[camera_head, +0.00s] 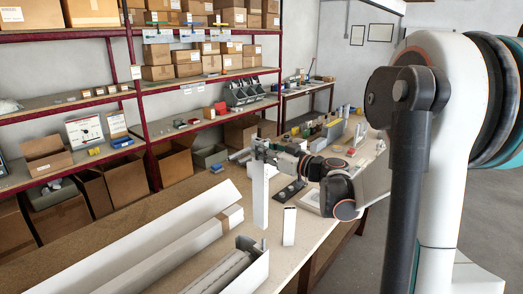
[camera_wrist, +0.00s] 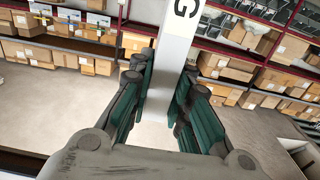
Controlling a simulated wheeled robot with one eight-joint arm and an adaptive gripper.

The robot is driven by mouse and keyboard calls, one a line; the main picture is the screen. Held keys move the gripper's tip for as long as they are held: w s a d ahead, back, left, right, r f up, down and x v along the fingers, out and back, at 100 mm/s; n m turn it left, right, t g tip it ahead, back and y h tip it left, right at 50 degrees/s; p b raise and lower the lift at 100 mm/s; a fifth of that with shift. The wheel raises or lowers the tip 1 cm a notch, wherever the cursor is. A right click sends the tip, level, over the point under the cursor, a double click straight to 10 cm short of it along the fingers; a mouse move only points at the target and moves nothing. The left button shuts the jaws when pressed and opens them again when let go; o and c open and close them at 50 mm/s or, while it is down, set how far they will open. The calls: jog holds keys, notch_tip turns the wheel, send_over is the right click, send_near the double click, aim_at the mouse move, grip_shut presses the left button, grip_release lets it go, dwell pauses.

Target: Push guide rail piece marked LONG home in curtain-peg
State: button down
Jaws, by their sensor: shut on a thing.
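My gripper (camera_head: 272,152) is shut on a tall white guide rail piece (camera_head: 260,195) near its upper end and holds it upright over the workbench. I cannot tell whether its lower end touches the bench or anything on it. In the wrist view the white piece (camera_wrist: 178,50) runs between the green-padded fingers of my gripper (camera_wrist: 165,105), and a dark letter G shows on it; the rest of the marking is out of view. A second, shorter white piece (camera_head: 289,226) stands upright to the right. I cannot pick out the curtain-peg.
Long white profiles (camera_head: 150,240) lie along the bench at front left, and an open white channel with grey lengths (camera_head: 228,272) lies at the front. A dark flat item (camera_head: 290,191) lies behind the short piece. Shelves with boxes (camera_head: 190,56) stand behind.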

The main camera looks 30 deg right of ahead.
aim_at(266, 183)
jog(key=shift+f+b, duration=1.45)
jog(key=shift+f, duration=0.55)
jog(key=shift+f+b, duration=3.5)
jog(key=shift+f, duration=0.15)
dwell(0.5)
jog(key=c, duration=1.4)
grip_release()
jog(key=v, duration=1.2)
jog(key=shift+r, duration=0.1)
